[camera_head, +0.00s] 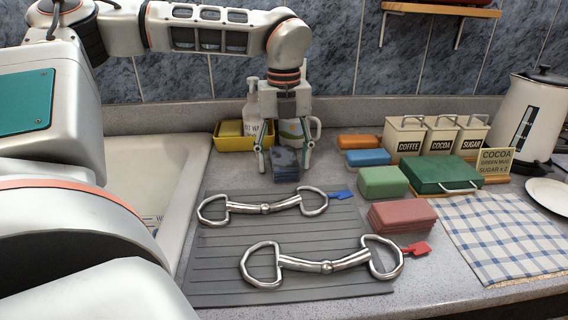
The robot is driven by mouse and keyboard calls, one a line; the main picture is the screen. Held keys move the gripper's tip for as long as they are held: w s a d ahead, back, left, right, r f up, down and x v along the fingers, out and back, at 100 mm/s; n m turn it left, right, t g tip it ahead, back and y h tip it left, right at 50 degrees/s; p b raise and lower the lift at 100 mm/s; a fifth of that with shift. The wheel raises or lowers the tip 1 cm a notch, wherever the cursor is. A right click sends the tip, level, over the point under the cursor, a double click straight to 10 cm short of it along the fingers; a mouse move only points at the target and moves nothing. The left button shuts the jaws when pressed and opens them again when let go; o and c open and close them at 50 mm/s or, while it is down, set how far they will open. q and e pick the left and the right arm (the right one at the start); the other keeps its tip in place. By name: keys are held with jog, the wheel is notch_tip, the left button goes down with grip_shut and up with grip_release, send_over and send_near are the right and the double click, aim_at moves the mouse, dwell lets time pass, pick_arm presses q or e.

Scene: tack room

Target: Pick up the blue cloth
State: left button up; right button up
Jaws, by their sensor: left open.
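A folded dark blue patterned cloth (286,170) lies at the back edge of the grey ribbed mat (215,275). My left gripper (284,157) points down over this cloth with its fingers open, one on each side of it. I cannot tell whether the fingers touch it. A lighter blue block (368,158) lies farther right, apart from the gripper. My right gripper is not in view.
Two metal bits (322,267) lie on the mat. A yellow caddy (229,135) and bottle (252,108) stand close behind the gripper. Canisters (404,137), a green case (435,172), red block (402,216) and checked cloth (510,235) occupy the right. A sink (150,175) is left.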

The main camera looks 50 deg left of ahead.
pick_arm(q)
jog(key=c, duration=1.3)
jog(key=shift+r, duration=0.2)
